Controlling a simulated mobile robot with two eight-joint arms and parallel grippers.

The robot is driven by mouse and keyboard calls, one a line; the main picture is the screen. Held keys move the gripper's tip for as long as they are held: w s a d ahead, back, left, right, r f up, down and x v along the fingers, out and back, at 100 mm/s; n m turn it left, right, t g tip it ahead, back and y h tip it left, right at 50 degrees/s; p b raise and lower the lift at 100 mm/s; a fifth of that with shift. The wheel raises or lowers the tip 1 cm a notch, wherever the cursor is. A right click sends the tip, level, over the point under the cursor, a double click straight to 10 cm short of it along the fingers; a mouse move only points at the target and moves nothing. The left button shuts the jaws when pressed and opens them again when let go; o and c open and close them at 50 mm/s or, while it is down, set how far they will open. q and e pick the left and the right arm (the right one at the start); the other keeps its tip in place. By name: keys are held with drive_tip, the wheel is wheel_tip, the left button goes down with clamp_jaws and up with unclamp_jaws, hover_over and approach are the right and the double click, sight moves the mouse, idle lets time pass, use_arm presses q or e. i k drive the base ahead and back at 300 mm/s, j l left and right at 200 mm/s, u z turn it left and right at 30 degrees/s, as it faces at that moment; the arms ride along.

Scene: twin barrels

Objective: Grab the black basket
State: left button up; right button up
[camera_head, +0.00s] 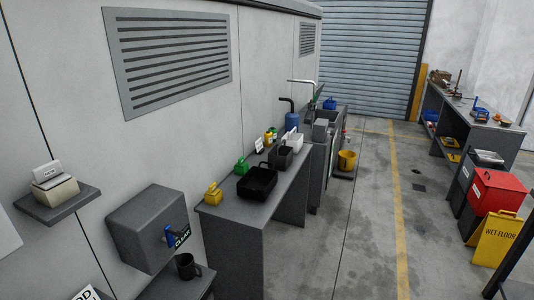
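A black basket (257,183), an open-topped dark container, sits on the grey workbench (240,212) along the left wall. A smaller dark container (281,157) stands just behind it on the same bench. Neither of my grippers shows in the head view, so nothing can be told of their state.
Yellow (213,194) and green (241,166) containers stand near the basket. A grey wall box (151,228) and a dark mug (187,266) are at the lower left. A yellow wet-floor sign (497,238) and red bin (494,191) stand right. The middle floor is clear.

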sight(281, 154)
drive_tip(key=i+j+z, duration=0.15)
drive_tip(key=i, duration=0.3)
drive_tip(key=i+j+z, duration=0.1)
drive_tip(key=i, duration=0.35)
